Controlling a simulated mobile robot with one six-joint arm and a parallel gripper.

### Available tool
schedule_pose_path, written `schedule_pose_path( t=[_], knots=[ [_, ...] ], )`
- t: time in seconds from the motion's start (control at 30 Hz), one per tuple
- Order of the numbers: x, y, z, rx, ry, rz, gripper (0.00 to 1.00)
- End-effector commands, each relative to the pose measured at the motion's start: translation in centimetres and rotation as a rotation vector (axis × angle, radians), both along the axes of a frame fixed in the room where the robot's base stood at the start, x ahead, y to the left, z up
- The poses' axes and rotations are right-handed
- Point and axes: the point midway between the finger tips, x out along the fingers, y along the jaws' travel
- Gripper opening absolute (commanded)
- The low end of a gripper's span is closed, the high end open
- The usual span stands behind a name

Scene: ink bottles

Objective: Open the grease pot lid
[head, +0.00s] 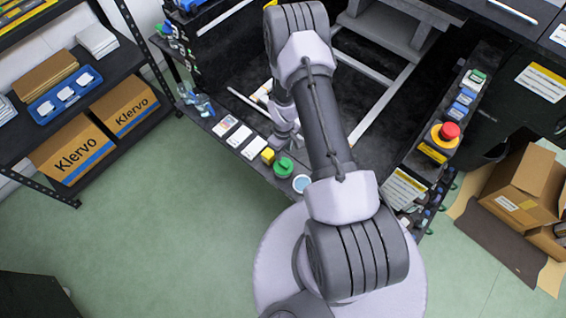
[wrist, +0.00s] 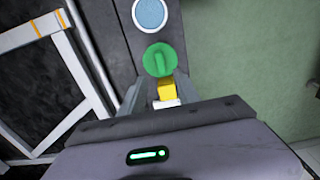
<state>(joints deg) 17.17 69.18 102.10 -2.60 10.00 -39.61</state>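A round green lid (head: 283,167) with a raised grip bar sits on the narrow dark ledge; I take it for the grease pot's lid. In the wrist view the green lid (wrist: 160,58) shows just beyond my fingertips, its body below hidden. My gripper (wrist: 161,78) is open, with one finger on each side of a yellow block (wrist: 165,90) and the near edge of the lid. I cannot tell whether the fingers touch the lid. In the head view my gripper (head: 289,146) is low over the ledge, partly hidden by my arm.
A white-rimmed round container with a pale blue top (head: 301,184) stands beside the green lid. White cards (head: 239,136) and small bottles (head: 203,104) line the ledge to the left. A red emergency button (head: 449,131) is on the right ledge. Green floor lies in front.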

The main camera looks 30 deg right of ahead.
Motion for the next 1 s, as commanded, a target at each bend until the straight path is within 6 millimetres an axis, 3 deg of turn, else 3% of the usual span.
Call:
schedule_pose_path(
  t=[0.03, 0.1, 0.3, 0.5, 0.77, 0.93, 1.0],
  knots=[
    [-0.1, 0.0, -2.0, 0.001, 0.004, -0.001, 0.38],
    [-0.1, 0.0, -4.1, 0.001, 0.003, 0.000, 0.38],
    [0.0, 0.0, -7.8, 0.001, 0.001, -0.001, 0.38],
    [0.0, 0.0, -9.1, 0.001, 0.001, -0.001, 0.38],
    [0.0, 0.0, -9.1, 0.001, 0.001, -0.001, 0.38],
    [0.0, 0.0, -9.1, 0.001, 0.001, -0.001, 0.05],
    [0.0, 0.0, -9.1, 0.001, 0.001, -0.001, 0.00]
  ],
)
